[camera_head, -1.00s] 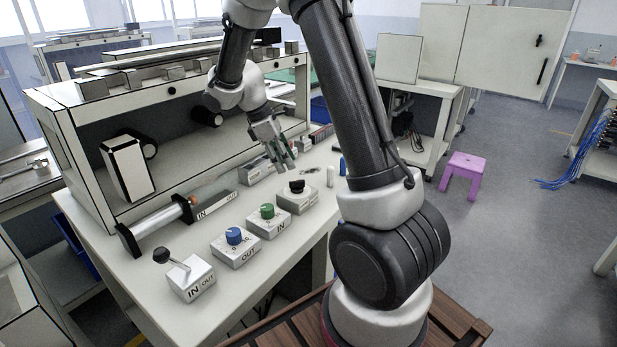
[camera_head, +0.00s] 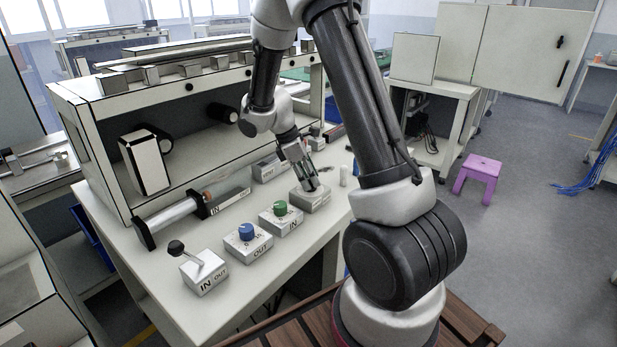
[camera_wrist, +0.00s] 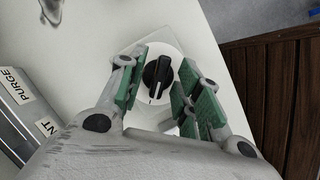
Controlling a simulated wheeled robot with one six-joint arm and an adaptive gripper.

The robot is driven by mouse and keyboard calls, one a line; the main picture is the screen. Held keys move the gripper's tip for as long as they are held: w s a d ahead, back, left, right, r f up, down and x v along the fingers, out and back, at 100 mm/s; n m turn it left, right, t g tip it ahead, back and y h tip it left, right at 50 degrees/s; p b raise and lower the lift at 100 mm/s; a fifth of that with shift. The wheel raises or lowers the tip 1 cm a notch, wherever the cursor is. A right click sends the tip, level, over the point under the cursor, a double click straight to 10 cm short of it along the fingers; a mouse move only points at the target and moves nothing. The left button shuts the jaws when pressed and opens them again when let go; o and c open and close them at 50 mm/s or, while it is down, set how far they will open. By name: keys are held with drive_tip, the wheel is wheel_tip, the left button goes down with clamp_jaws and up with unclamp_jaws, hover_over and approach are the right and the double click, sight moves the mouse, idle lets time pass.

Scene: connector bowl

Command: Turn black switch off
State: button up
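The black switch (camera_wrist: 157,76) is a rotary knob with a white pointer line on a pale round plate; it shows in the wrist view, upper middle. Its grey box (camera_head: 310,199) stands on the bench in the head view, at the right end of the row of switch boxes. My gripper (camera_wrist: 160,84) is open, its green-padded fingers on either side of the knob, with a gap visible at least on the right. In the head view my gripper (camera_head: 311,184) is over the box and hides most of the knob.
A green knob (camera_head: 280,208) and a blue knob (camera_head: 246,231) sit on boxes to the left. A black-balled lever (camera_head: 177,248) stands at the bench's front left. A white cylinder (camera_head: 343,176) stands just right of the black switch's box.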

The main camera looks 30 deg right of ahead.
clamp_jaws()
drive_tip(key=shift+m, duration=0.3)
drive_tip(key=m+g, duration=0.1)
drive_tip(key=m, duration=0.2)
drive_tip(key=shift+g+y, duration=0.3)
drive_tip(key=shift+y, duration=0.1)
drive_tip(key=shift+d+m+g+y, duration=0.15)
drive_tip(key=shift+m+y, duration=0.25)
drive_tip(key=shift+m, duration=0.85)
drive_tip(key=shift+m+g+y, duration=0.25)
drive_tip(key=shift+m+y, duration=0.15)
drive_tip(key=shift+m, duration=0.85)
unclamp_jaws()
drive_tip(key=shift+w, duration=0.1)
